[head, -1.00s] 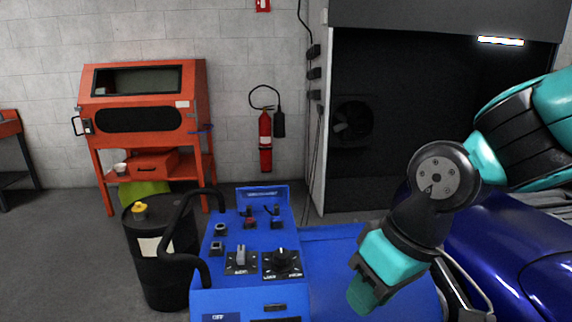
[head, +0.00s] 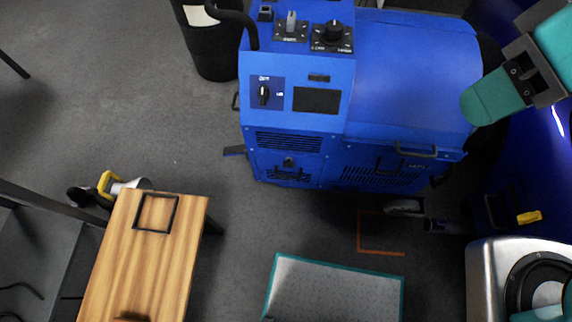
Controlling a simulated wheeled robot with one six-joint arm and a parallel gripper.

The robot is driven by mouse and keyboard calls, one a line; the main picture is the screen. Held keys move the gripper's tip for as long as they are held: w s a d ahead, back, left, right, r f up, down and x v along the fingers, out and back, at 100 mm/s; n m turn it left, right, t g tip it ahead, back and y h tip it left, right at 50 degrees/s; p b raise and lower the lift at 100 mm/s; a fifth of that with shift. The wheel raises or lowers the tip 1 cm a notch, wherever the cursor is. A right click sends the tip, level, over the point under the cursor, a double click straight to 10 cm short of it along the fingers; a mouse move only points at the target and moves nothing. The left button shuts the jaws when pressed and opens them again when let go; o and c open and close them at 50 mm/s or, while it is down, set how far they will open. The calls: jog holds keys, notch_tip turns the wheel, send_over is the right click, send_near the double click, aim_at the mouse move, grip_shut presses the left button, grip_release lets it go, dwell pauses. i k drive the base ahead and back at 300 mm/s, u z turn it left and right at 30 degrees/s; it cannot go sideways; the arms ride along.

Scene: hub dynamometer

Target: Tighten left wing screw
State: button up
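The blue dynamometer unit (head: 410,70) stands at the upper middle of the head view, its front panel and top showing. I cannot pick out the left wing screw for certain. A small dark round knob (head: 289,161) sits low on the unit's front between vent grilles, and I cannot tell what it is. My gripper (head: 490,97) is at the upper right, in front of the unit's right end in the picture. Its teal finger shows side-on, with nothing visible held. The view does not show the gap between its fingers.
A wooden-topped table (head: 150,255) stands at the lower left, with a yellow-and-grey tool (head: 112,186) behind it. A black drum (head: 212,50) is at the upper left. A dark blue car body (head: 525,165) is at the right. Grey floor (head: 120,110) is open at left.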

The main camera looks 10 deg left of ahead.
aim_at(288, 163)
jog(key=u, duration=0.35)
jog(key=k, duration=1.25)
jog(key=z, duration=0.2)
jog(key=i, duration=0.45)
jog(key=u, duration=0.1)
